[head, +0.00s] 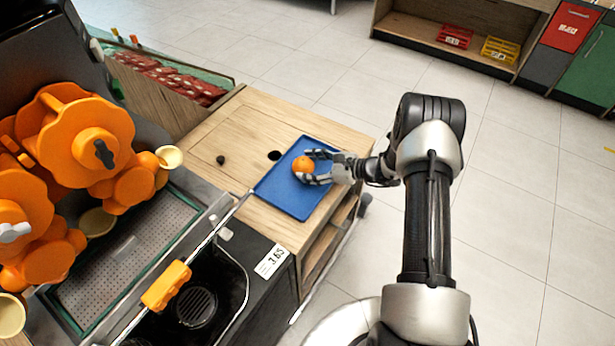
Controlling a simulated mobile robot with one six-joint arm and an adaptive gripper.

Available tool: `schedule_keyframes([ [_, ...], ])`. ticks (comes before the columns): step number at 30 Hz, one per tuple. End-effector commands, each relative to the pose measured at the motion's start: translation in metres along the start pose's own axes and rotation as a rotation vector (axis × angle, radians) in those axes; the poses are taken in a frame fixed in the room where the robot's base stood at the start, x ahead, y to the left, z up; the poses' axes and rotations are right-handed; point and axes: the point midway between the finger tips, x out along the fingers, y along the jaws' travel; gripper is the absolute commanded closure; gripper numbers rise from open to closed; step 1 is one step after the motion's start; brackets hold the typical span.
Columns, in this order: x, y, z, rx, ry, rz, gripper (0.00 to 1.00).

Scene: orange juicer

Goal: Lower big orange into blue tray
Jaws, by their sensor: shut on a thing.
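The big orange (302,164) is between the fingers of my gripper (306,169), which is shut on it. The blue tray (283,198) lies flat on the wooden counter, right of the juicer. The orange and the fingertips are over the tray's middle in the head view. My arm reaches in from the right. I cannot tell whether the orange touches the tray floor or hangs a little above it. The side of the orange facing the fingers is partly hidden.
The orange juicer (88,150) stands at the left above a metal drip grate (130,255). The wooden counter (225,150) has a dark hole and a small dark knob left of the tray. Open floor lies to the right. A shelf with red and yellow crates (500,50) is far back.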

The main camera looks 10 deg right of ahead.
Motion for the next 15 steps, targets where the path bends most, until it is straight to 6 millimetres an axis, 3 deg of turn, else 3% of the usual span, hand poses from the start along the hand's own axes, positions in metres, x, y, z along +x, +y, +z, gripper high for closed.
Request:
schedule_keyframes([
  [15, 0.0029, 0.0012, -0.0066, -0.001, -0.001, -0.001, 0.70],
])
